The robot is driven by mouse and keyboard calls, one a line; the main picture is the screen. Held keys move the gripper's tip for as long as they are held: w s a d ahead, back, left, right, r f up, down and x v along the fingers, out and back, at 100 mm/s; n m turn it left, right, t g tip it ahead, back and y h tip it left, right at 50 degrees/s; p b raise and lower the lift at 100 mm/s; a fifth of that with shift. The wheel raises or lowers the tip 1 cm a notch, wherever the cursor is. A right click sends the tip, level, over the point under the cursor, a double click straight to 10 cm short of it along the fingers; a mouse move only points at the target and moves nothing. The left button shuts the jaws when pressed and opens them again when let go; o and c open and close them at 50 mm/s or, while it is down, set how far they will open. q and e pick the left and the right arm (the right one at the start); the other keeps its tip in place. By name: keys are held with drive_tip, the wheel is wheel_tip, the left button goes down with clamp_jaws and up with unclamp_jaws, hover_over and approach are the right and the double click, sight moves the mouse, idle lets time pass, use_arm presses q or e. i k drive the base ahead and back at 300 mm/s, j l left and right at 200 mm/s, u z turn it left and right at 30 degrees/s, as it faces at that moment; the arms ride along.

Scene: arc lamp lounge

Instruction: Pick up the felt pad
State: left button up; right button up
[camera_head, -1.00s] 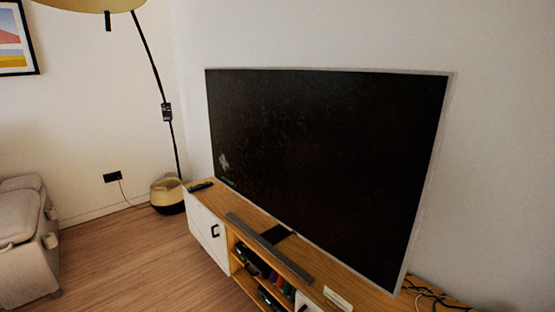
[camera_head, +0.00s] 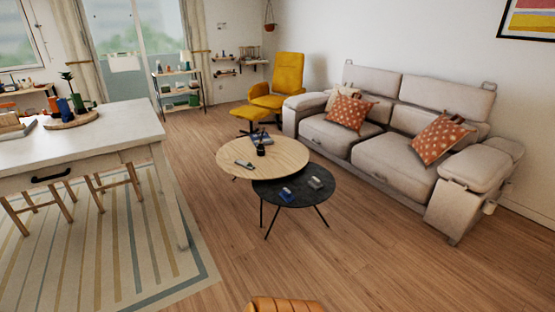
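I cannot pick out the felt pad for certain. A small blue item (camera_head: 286,194) and a small grey item (camera_head: 315,183) lie on the low round black table (camera_head: 300,200). They are too small to tell what they are. Neither of my grippers is in view.
A round wooden coffee table (camera_head: 240,157) overlaps the black one and bears small things. A grey sofa (camera_head: 385,152) stands at the right, a yellow armchair (camera_head: 277,88) behind. A white table (camera_head: 110,133) is at the left. An orange-brown object (camera_head: 285,305) shows at the bottom edge. Open wood floor lies in front.

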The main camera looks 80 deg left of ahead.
sight(314, 183)
drive_tip(key=u, duration=2.45)
drive_tip(key=i+l+u, duration=0.3)
drive_tip(key=i+l, duration=0.55)
drive_tip(key=i, duration=0.5)
drive_tip(key=i+l+u, duration=0.35)
drive_tip(key=i+l, duration=0.75)
drive_tip(key=i, duration=0.15)
